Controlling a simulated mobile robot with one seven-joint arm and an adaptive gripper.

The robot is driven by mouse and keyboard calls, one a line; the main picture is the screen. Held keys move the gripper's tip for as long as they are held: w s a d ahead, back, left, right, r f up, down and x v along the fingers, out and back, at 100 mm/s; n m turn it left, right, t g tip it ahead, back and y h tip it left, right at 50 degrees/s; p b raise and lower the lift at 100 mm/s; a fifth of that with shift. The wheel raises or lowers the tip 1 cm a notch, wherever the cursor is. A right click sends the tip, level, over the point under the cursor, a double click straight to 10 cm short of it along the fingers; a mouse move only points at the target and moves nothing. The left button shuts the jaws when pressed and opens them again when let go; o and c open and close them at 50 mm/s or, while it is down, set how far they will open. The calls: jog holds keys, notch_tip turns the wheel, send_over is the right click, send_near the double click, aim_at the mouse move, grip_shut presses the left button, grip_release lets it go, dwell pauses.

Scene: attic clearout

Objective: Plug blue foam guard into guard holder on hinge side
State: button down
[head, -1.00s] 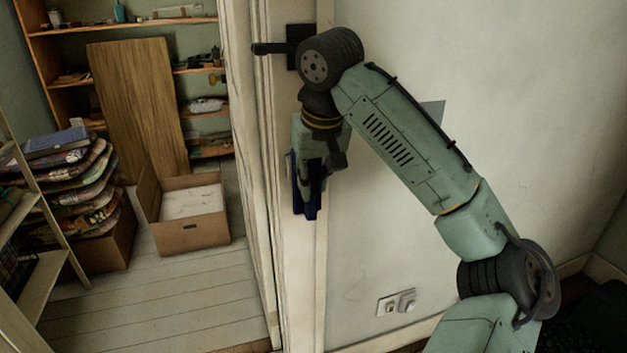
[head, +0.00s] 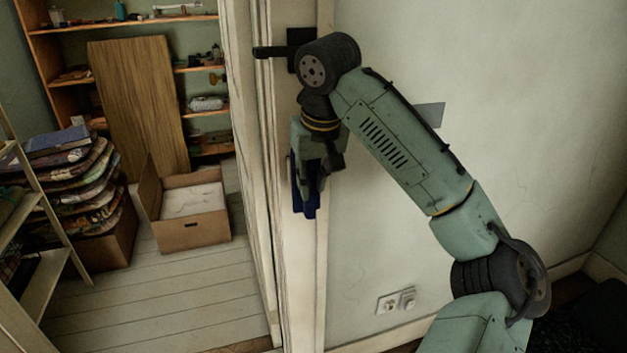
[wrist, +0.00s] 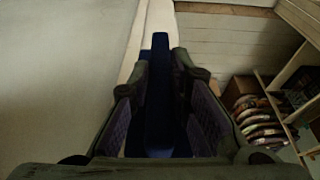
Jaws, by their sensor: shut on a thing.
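The blue foam guard (head: 309,208) is dark blue and hangs below my gripper (head: 307,178) in the head view, in front of the white door frame. In the wrist view the guard (wrist: 158,100) stands as a long blue piece between the two fingers of my gripper (wrist: 160,110), which is shut on it. Its far end lies over the pale frame strip. A black fitting (head: 296,50) with a lever sticking out to the left is on the frame above my gripper. I cannot make out the guard holder in either view.
A doorway left of the frame opens onto a room with an open cardboard box (head: 193,238), a wooden board (head: 137,105), shelves and stacked textiles (head: 78,190). A wall socket (head: 388,303) is low on the right wall. The floor before the box is clear.

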jog(key=shift+w+a+p, duration=0.2)
jog(key=shift+w+p, duration=0.2)
jog(key=shift+w, duration=0.15)
jog(key=shift+w+a+p, duration=0.15)
jog(key=shift+w+p, duration=0.2)
jog(key=shift+w, duration=0.2)
jog(key=c, duration=1.4)
grip_release()
jog(key=shift+r, duration=0.15)
jog(key=v, duration=1.1)
jog(key=shift+s+d+r, duration=0.1)
jog(key=shift+s+r, duration=0.05)
jog(key=shift+r, duration=0.25)
jog(key=shift+o, duration=0.2)
jog(key=o, duration=1.2)
jog(key=shift+c, duration=0.2)
